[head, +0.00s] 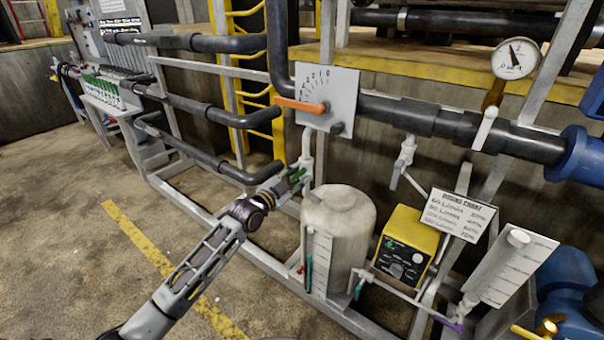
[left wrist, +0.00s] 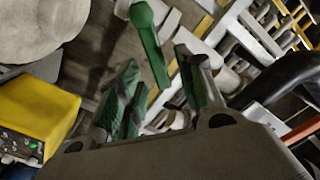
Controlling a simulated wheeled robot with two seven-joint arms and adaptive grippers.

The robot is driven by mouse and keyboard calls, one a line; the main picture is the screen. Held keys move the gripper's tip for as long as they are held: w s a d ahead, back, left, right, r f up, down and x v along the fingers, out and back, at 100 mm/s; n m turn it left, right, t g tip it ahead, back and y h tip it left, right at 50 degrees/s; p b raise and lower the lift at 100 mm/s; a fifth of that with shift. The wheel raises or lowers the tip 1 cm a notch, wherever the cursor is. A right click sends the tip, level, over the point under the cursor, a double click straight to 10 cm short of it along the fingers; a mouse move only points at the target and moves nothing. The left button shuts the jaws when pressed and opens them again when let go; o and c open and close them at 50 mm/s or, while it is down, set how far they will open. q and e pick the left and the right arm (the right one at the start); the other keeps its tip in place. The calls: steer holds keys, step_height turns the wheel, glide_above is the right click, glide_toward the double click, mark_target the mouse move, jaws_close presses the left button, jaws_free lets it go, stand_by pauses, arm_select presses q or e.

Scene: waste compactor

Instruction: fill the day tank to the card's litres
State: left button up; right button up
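The day tank (head: 340,215) is a beige rounded cylinder with a white level scale (head: 319,262) on its front. The dosing card (head: 458,213) stands to its right; its rows are too small to read surely. My left gripper (head: 297,178) is at the pipe beside the tank's upper left. In the left wrist view, its green-padded fingers (left wrist: 162,90) are apart. A green lever (left wrist: 150,45) with a round end shows in the gap between them; contact cannot be told. The tank also shows in the left wrist view (left wrist: 35,28). My right gripper is not in view.
A dial plate (head: 340,92) with an orange handle (head: 300,104) is above the tank. A yellow control box (head: 405,245) is right of it. A second scaled panel (head: 512,265) stands farther right. Grey frame rails and dark pipes surround the gripper. Floor at left is clear.

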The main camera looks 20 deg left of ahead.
mark_target(301, 173)
arm_select(q)
steer(key=shift+x, duration=1.55)
jaws_close()
